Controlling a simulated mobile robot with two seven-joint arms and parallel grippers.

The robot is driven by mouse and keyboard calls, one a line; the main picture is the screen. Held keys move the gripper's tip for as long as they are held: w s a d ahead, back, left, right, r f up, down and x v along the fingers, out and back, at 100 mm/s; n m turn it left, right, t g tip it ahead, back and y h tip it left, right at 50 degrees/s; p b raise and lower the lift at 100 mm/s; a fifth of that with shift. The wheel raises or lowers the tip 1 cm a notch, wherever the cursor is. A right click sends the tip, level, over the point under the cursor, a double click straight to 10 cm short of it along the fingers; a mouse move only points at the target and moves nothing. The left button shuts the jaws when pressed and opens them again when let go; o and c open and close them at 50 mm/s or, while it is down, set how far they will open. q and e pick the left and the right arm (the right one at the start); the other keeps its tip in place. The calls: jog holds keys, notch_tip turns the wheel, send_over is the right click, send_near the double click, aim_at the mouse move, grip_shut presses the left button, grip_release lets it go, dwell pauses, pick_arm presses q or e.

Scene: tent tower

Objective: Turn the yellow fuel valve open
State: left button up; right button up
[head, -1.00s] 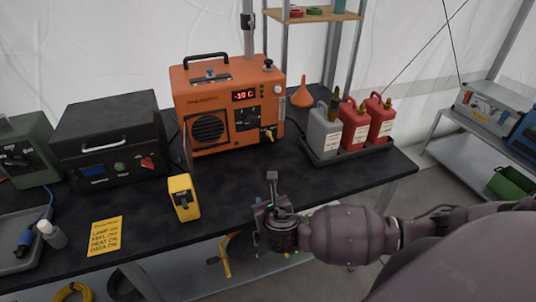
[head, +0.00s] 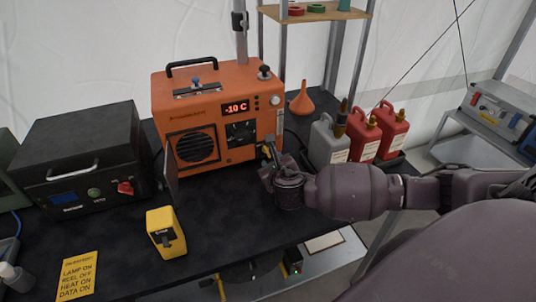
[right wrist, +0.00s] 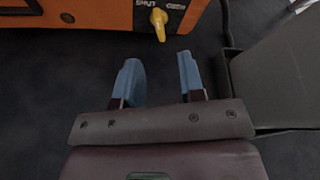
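The yellow fuel valve (right wrist: 158,20) shows in the right wrist view as a small yellow lever on a dark labelled plate, low on the orange heater (right wrist: 100,14). In the head view the orange heater (head: 215,98) stands on the black table, and my right gripper largely hides the valve. My right gripper (head: 266,160) is low in front of the heater's right side. In the right wrist view my right gripper (right wrist: 160,68) is open, with two blue fingers apart and nothing between them. The valve is just beyond the fingertips, roughly in line with the gap and not touched. My left gripper is out of view.
A grey can (head: 328,142) and red cans (head: 364,134) stand right of the heater, close to my right arm. An orange funnel (head: 301,100) is behind. A yellow box (head: 165,234) and a black case (head: 82,160) are to the left. The table front is mostly clear.

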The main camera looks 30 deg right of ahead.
aim_at(268, 153)
jog(key=b+x, duration=0.1)
jog(key=x, duration=0.6)
jog(key=shift+w+f, duration=0.15)
jog(key=shift+w, duration=0.1)
jog(key=shift+c, duration=0.4)
grip_shut()
